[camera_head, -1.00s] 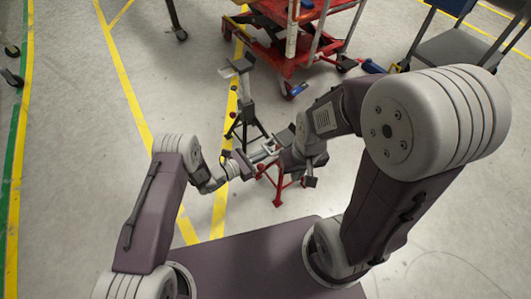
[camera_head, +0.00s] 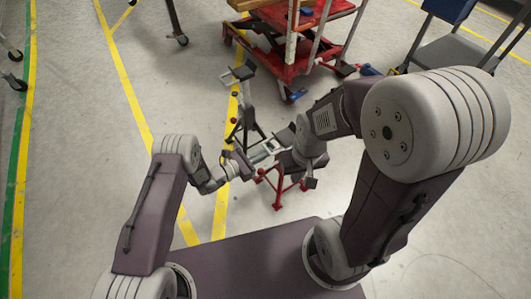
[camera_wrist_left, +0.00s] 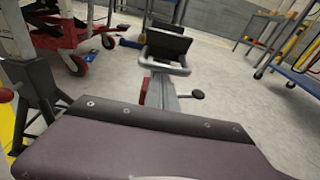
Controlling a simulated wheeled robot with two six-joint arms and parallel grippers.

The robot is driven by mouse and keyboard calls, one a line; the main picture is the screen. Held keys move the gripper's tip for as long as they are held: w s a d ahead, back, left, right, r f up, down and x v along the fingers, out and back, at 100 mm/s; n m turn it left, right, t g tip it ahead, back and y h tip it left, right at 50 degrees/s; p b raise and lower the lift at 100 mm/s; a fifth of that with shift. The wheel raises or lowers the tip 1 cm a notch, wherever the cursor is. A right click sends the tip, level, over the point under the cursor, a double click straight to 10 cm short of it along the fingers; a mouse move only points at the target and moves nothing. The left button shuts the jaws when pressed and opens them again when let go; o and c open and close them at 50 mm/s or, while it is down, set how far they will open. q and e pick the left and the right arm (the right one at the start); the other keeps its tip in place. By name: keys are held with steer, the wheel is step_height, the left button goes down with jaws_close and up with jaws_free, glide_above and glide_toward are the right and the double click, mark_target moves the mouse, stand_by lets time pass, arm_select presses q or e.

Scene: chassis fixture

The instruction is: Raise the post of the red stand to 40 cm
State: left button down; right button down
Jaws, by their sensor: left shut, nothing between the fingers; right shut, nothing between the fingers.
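The red stand (camera_head: 279,188) is just in front of my base in the head view, its red splayed legs on the floor. Its light grey head (camera_head: 264,150) appears between my two wrists. In the left wrist view I take the grey post with a grey frame, dark top (camera_wrist_left: 167,46), red part and black knob (camera_wrist_left: 197,94) to be the same stand. My left gripper (camera_head: 241,164) is shut and empty, left of the stand's head; contact cannot be told. My right gripper (camera_head: 311,183) is shut and empty, close to the stand's right side. The right wrist partly hides the stand.
A black stand (camera_head: 246,118) is just beyond the red stand and also shows in the left wrist view (camera_wrist_left: 36,88). A red wheeled cart (camera_head: 285,52) is behind it. A grey cart (camera_head: 452,48) is at the top right.

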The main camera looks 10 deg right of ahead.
arm_select(q)
steer(key=shift+f, duration=0.75)
arm_select(e)
steer(key=shift+f, duration=0.55)
